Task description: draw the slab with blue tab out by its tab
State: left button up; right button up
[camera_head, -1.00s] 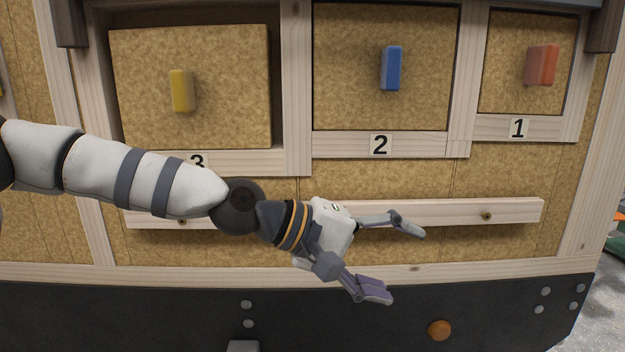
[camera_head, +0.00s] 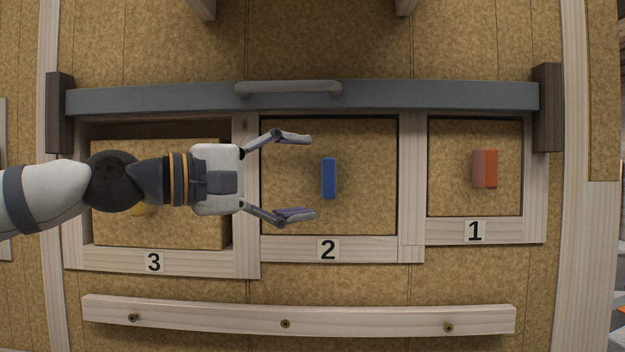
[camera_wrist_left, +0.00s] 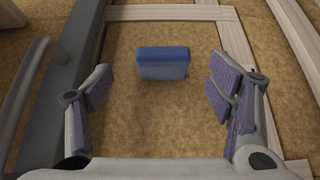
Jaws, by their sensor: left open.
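The slab with blue tab (camera_head: 363,211) is a tan, speckled panel set in the middle wooden frame, marked 2. Its blue tab (camera_head: 328,178) stands upright near the slab's middle. My left gripper (camera_head: 303,176) is open in front of this slab, its fingertips just left of the tab, one above and one below its height. In the left wrist view the blue tab (camera_wrist_left: 162,63) lies ahead, between the lines of the two spread fingers and apart from both. My right gripper is not in view.
A grey bar (camera_head: 400,99) with a handle (camera_head: 288,89) crosses above the slabs. A slab with an orange-red tab (camera_head: 485,168) is at right. A wooden rail (camera_head: 300,316) runs below.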

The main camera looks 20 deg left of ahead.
aim_at(323, 178)
pick_arm(q)
jog(key=w+d, duration=0.1)
jog(key=w+d+f, duration=0.1)
jog(key=shift+w+b, duration=0.3)
jog(key=shift+w, duration=0.1)
jog(key=shift+w+d+r, duration=0.15)
jog(key=shift+w+d, duration=0.1)
jog(key=shift+d, duration=0.05)
jog(key=shift+d+r, duration=0.2)
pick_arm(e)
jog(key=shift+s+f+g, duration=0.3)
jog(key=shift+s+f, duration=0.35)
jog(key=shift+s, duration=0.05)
pick_arm(q)
jog(key=shift+c, duration=0.6)
jog(key=c, duration=1.2)
jog(key=shift+c, duration=0.2)
jog(key=shift+r, duration=0.15)
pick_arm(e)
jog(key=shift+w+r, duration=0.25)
